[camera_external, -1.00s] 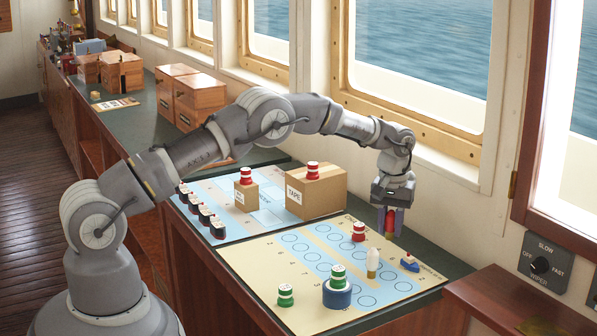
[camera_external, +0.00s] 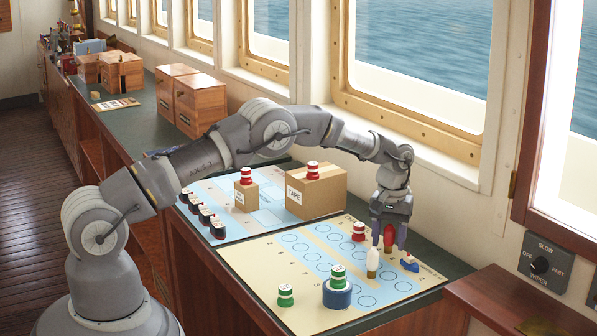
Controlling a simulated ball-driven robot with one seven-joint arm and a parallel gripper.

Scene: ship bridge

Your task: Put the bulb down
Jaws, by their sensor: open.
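My gripper (camera_external: 389,240) points down over the far right part of the cream game sheet (camera_external: 418,290). It is open, with one finger on each side of a red bulb (camera_external: 389,238). The red bulb looks upright; its lower end is hard to make out, so I cannot tell for sure that it rests on the sheet. A white bulb (camera_external: 373,260) with a brass-coloured base stands upright just in front of the left finger.
A small blue-and-white toy boat (camera_external: 409,263) sits right of my gripper. A red-and-white stack (camera_external: 358,231) stands to its left. A green-and-white stack (camera_external: 338,278) rests on a blue roll (camera_external: 337,296). A tape box (camera_external: 322,190) stands behind left.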

